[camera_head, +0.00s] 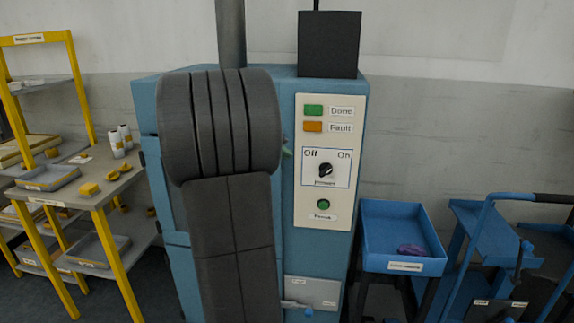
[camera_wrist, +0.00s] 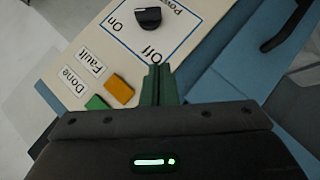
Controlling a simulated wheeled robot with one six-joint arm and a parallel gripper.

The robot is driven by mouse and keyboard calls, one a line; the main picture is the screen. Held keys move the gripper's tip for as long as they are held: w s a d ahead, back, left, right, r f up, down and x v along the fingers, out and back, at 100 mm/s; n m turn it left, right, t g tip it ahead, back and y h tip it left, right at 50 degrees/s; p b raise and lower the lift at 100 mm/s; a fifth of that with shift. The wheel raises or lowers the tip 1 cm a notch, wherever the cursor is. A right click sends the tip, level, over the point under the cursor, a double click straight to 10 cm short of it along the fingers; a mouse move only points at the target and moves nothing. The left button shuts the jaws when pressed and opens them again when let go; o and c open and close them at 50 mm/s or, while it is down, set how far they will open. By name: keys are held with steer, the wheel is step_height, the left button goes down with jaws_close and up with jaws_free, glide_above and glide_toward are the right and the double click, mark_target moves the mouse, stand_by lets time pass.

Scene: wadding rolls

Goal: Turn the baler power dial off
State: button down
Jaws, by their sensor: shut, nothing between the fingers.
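The power dial (camera_head: 325,170) is a black knob on the white panel of the blue baler (camera_head: 358,95), between Off at upper left and On at upper right. Its pale mark appears to lean toward On. The dial also shows at the top of the wrist view (camera_wrist: 147,18). My gripper (camera_wrist: 159,70) is shut and empty, its green fingers together, near the Off label and apart from the dial. In the head view my arm hides most of the gripper; a small greenish tip shows left of the panel.
Above the dial are a green Done light (camera_head: 313,110) and an orange Fault light (camera_head: 313,127); a green button (camera_head: 323,205) is below. A yellow-framed shelf (camera_head: 112,185) stands left. A blue tray (camera_head: 398,262) and a blue cart (camera_head: 485,225) stand right.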

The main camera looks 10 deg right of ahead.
steer(key=p, duration=0.1)
glide_toward(320, 172)
steer(key=w, duration=0.1)
steer(key=w+d, duration=0.2)
steer(key=w, duration=0.1)
steer(key=shift+s+d+f, duration=0.3)
steer(key=shift+d+f, duration=0.45)
steer(key=shift+f, duration=0.1)
steer(key=shift+s+d+f, duration=0.1)
steer(key=shift+d+f, duration=0.25)
steer(key=shift+f, duration=0.1)
steer(key=shift+f+b, duration=0.15)
steer(key=shift+b, duration=0.15)
steer(key=shift+a+b, duration=0.1)
steer(key=shift+b, duration=0.25)
